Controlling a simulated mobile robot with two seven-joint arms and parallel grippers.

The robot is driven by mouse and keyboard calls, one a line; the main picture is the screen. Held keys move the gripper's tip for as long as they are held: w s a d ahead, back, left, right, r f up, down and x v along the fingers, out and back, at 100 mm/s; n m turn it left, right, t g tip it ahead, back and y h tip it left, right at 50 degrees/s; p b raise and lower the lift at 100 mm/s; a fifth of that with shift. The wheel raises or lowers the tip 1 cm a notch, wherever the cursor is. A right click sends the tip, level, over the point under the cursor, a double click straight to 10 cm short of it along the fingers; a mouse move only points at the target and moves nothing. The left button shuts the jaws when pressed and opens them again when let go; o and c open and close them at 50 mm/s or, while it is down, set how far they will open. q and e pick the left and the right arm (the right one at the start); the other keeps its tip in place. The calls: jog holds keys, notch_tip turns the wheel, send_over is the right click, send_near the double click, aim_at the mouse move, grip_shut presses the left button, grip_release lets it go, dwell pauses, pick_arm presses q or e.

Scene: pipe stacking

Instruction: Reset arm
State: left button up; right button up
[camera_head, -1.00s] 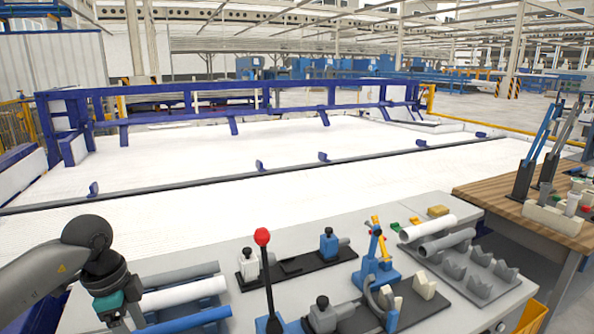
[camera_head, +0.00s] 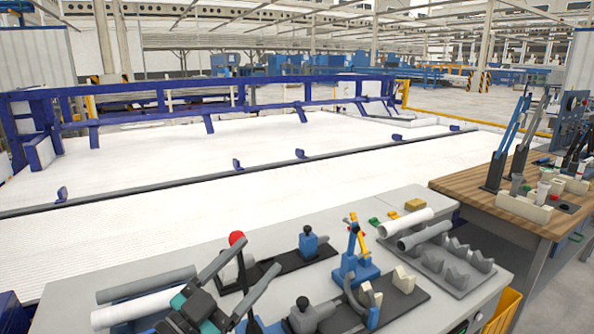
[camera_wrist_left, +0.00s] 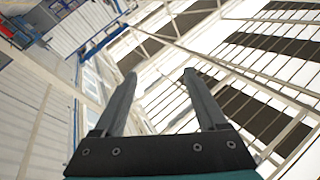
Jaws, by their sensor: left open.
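My left gripper (camera_head: 258,257) is at the lower middle of the head view, its two grey fingers spread and pointing up and away to the right. It is open, with nothing between the fingers. The left wrist view also shows the open fingers (camera_wrist_left: 160,74), with the hall's roof beams and windows beyond them. In the head view the gripper hides part of the grey workbench (camera_head: 209,239) and part of the lever with the red knob (camera_head: 237,238). My right gripper is not in view.
A white pipe (camera_head: 143,307) lies in a tray left of the gripper. A blue clamp fixture (camera_head: 308,242) and a blue-and-yellow fixture (camera_head: 354,262) stand to the right. A wooden table (camera_head: 526,208) stands at right.

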pick_arm(q)
jog(key=s+a+f+n+g+y, duration=0.2)
jog(key=s+a+f+n+y, duration=0.1)
jog(key=a+f+n+y, duration=0.35)
jog(key=s+a+f+n+g+y, duration=0.1)
jog(key=s+a+f+n+y, duration=0.2)
jog(key=a+f+n+y, duration=0.35)
jog(key=s+d+f+m+g, duration=0.2)
jog(key=s+f+g, duration=0.4)
jog(key=s, duration=0.4)
jog(key=s+d+f+m+g, duration=0.1)
jog(key=s+d+f+g, duration=0.25)
jog(key=s+f, duration=0.45)
jog(key=s+a+f+g+b, duration=0.1)
jog(key=s+f, duration=0.1)
jog(key=f, duration=1)
jog(key=s+f+g+b, duration=0.1)
jog(key=s+f, duration=0.1)
jog(key=f, duration=1)
jog(key=s+a+f+g+b, duration=0.1)
jog(key=s+a+f+b, duration=0.1)
jog(key=s+f, duration=1.2)
jog(key=shift+s+a+f+m, duration=0.3)
jog(key=shift+a+f, duration=0.1)
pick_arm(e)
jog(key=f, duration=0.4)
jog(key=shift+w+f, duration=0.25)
